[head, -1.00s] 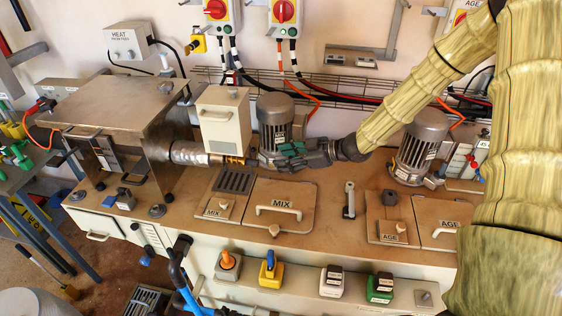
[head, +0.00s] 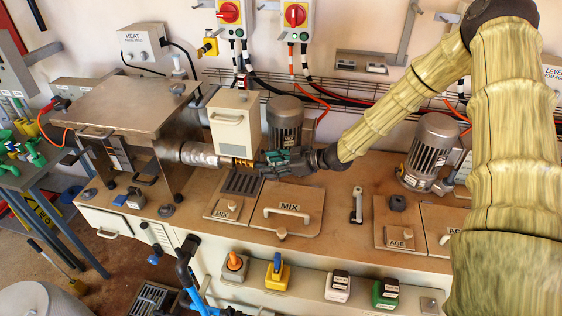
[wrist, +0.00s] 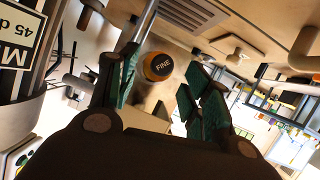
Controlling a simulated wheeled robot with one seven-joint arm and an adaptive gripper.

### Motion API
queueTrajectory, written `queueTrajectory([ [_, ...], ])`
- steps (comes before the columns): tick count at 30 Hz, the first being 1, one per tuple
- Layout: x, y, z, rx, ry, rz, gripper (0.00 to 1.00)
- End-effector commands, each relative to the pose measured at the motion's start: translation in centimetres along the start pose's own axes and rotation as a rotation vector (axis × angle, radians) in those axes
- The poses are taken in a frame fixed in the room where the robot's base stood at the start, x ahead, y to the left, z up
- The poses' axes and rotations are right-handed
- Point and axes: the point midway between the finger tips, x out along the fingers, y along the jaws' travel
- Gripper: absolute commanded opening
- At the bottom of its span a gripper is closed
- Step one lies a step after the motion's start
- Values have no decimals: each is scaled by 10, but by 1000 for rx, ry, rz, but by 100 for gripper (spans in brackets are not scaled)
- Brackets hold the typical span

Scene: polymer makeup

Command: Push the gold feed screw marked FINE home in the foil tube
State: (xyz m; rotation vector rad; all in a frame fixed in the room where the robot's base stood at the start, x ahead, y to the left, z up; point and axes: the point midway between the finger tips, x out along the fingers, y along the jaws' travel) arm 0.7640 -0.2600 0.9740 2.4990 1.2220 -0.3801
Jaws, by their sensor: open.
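The foil tube (head: 198,154) is a silvery wrapped cylinder that projects right from the metal housing on the bench. The gold feed screw (head: 238,162) sticks out of its right end, in line with it. My gripper (head: 264,160) is at the right of the screw, close to its outer end. In the wrist view the screw's round dark end cap (wrist: 160,67), with a gold rim and the word FINE, faces me. It shows beyond and between the open fingers of my gripper (wrist: 165,95). Contact with the screw cannot be told.
A cream box (head: 234,122) stands just behind the screw and a grey motor (head: 285,118) behind my gripper. The MIX hatch (head: 290,208) and a dark grille (head: 243,183) lie in front. The housing (head: 125,100) is left of the tube.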

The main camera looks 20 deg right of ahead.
Motion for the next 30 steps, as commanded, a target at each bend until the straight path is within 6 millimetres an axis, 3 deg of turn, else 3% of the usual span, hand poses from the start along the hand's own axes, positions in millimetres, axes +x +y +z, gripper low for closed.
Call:
queueTrajectory([
  [9,24,0,0,-1,0,0,49],
  [22,29,0,0,-1,0,0,49],
  [30,29,0,0,-1,0,0,0],
])
